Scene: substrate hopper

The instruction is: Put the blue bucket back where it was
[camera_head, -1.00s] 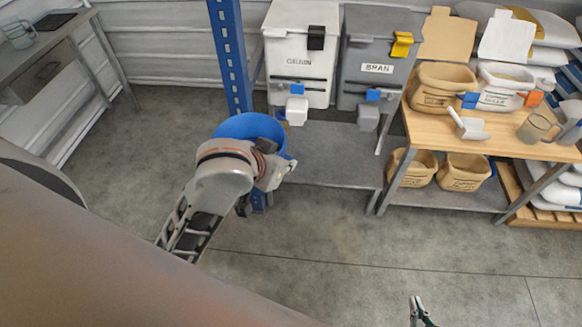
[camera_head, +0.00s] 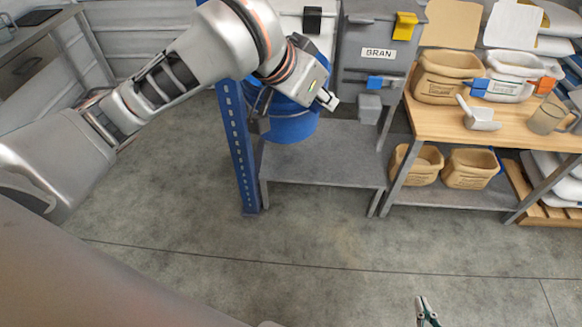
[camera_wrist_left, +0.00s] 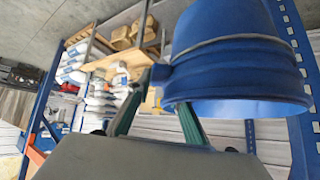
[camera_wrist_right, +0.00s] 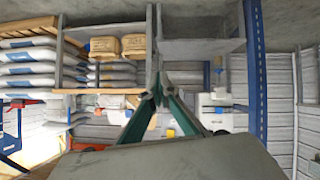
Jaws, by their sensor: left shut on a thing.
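The blue bucket (camera_head: 290,124) is in front of the grain hopper, over the left part of the low grey shelf (camera_head: 330,165). It looks roughly upright; I cannot tell if it touches the shelf. My left arm covers its top in the head view. My left gripper (camera_wrist_left: 163,88) is shut on the bucket (camera_wrist_left: 235,55) at its side, near the rim, in the left wrist view. My right gripper (camera_head: 427,312) is low at the bottom of the head view, away from everything. Its fingertips meet, empty, in the right wrist view (camera_wrist_right: 160,78).
A blue upright post (camera_head: 237,150) stands left of the shelf. The grey bran hopper (camera_head: 372,65), with a grey spout box, is to the right. A wooden table (camera_head: 450,125) holds tan bins, a scoop (camera_head: 478,115) and a jug (camera_head: 546,118). The floor in front is clear.

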